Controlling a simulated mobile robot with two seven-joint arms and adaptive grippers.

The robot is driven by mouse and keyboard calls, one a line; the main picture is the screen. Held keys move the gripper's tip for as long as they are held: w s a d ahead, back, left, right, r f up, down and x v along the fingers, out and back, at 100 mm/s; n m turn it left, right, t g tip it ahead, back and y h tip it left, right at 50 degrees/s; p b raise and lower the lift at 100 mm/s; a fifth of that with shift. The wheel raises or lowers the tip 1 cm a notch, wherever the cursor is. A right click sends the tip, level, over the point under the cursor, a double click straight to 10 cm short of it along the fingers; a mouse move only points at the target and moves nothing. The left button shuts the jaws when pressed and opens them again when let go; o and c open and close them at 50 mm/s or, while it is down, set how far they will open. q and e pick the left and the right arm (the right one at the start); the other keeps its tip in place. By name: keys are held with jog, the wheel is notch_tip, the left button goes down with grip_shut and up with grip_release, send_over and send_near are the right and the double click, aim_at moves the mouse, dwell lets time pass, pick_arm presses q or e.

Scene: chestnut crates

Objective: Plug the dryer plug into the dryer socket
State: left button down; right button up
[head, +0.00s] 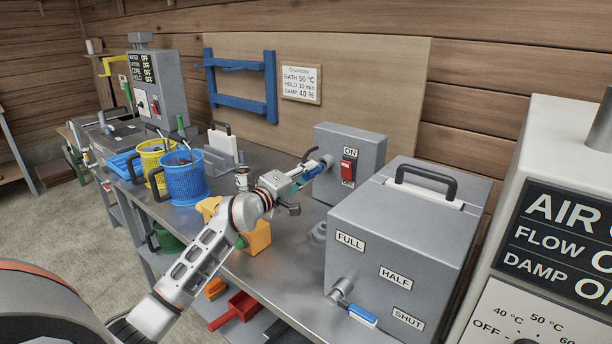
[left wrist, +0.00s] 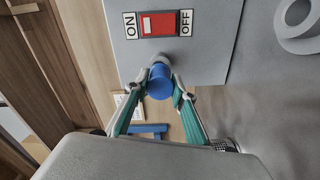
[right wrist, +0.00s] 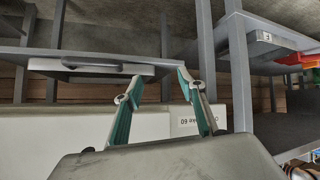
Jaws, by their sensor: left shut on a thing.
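My left gripper (head: 302,178) is at the left side of a grey box (head: 368,146) with a red ON/OFF switch (head: 348,168). It is shut on a blue cylindrical piece, which appears to be the plug (left wrist: 160,82). In the left wrist view the plug lies between the fingertips, close to the box face below the switch. Whether its front is seated in a socket is hidden. A dark looped piece (head: 310,153) shows beside the box's left side. My right gripper (right wrist: 158,82) is open and empty, seen only in the right wrist view.
A large grey box (head: 400,240) with a blue-handled lever (head: 362,316) stands to the right on the metal bench. A white dryer-like cabinet (head: 530,130) is at far right.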

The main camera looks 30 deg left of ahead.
pick_arm(q)
jog(key=shift+w, duration=0.25)
jog(key=shift+w, duration=0.35)
jog(key=shift+w+d+b, duration=0.15)
jog(key=shift+w+b, duration=0.15)
jog(key=shift+w, duration=0.5)
jog(key=c, duration=1.6)
grip_release()
jog(key=shift+s, duration=0.1)
jog(key=shift+s+f, duration=0.1)
jog(key=shift+s, duration=0.15)
jog(key=s, duration=0.7)
jog(key=s+a, duration=0.1)
jog(key=s, duration=0.3)
jog(key=shift+s, duration=0.15)
